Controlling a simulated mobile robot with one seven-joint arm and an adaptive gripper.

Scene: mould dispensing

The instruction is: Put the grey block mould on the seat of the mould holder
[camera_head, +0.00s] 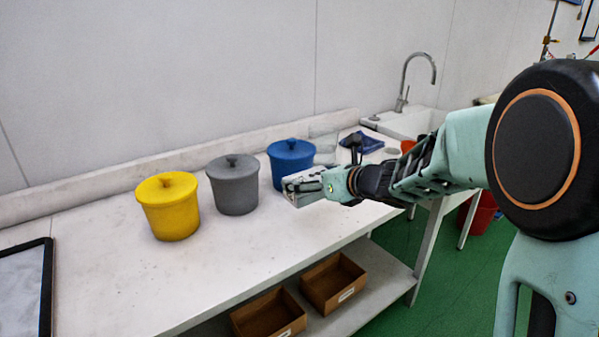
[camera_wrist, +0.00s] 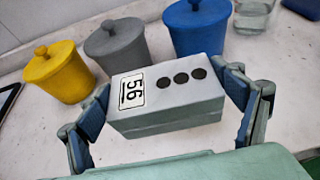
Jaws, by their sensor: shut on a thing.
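The grey block mould (camera_wrist: 180,105) fills the middle of the wrist view, with a white "56" label and three dark round spots on its top. My gripper (camera_head: 310,186) is shut on it, one finger at each end of the block. In the head view the block (camera_head: 297,192) is only a small pale shape at the gripper's tip, partly covered by the fingers. It is held above the white worktop, in front of the blue pot. I cannot make out the mould holder or its seat in either view.
Yellow (camera_head: 170,208), grey (camera_head: 234,187) and blue (camera_head: 290,166) lidded pots stand in a row on the worktop (camera_head: 115,270). A clear glass container (camera_head: 324,142) stands behind the blue pot. A dark-framed panel (camera_head: 25,285) lies at left. A sink (camera_head: 405,122) is at the back right.

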